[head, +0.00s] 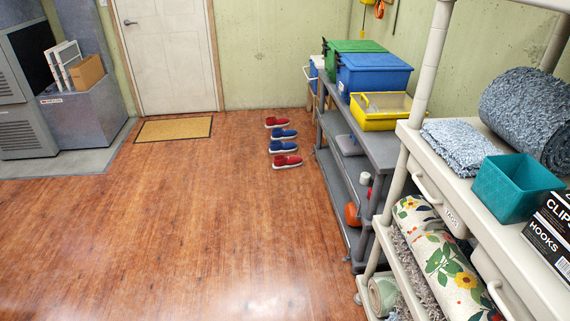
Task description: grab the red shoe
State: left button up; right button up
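Two red shoes lie on the wooden floor in a column with two blue shoes, left of the grey shelf. One red shoe (277,123) is at the far end of the column. The other red shoe (287,162) is at the near end and has a pale sole. The blue shoes (284,134) and (282,147) lie between them. All of them are apart from me, across the floor. Neither of my grippers shows in the head view.
A grey shelf (375,146) with blue, green and yellow bins stands right of the shoes. A nearer cream shelf (483,203) holds rugs and a teal bin. A doormat (174,129) lies before the white door (168,55). The floor (180,220) in front is clear.

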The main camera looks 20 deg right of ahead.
aim_at(280, 162)
jog(key=i+z, duration=0.15)
jog(key=i, duration=1.8)
jog(key=i+z, duration=0.15)
jog(key=i, duration=0.3)
jog(key=i+j+z, duration=0.1)
jog(key=i, duration=0.35)
jog(key=i+j+z, duration=0.15)
jog(key=i, duration=0.35)
jog(key=i+j+z, duration=0.2)
jog(key=i+z, duration=0.2)
jog(key=i+j+z, duration=0.95)
jog(key=j+z, duration=0.2)
jog(key=j, duration=0.15)
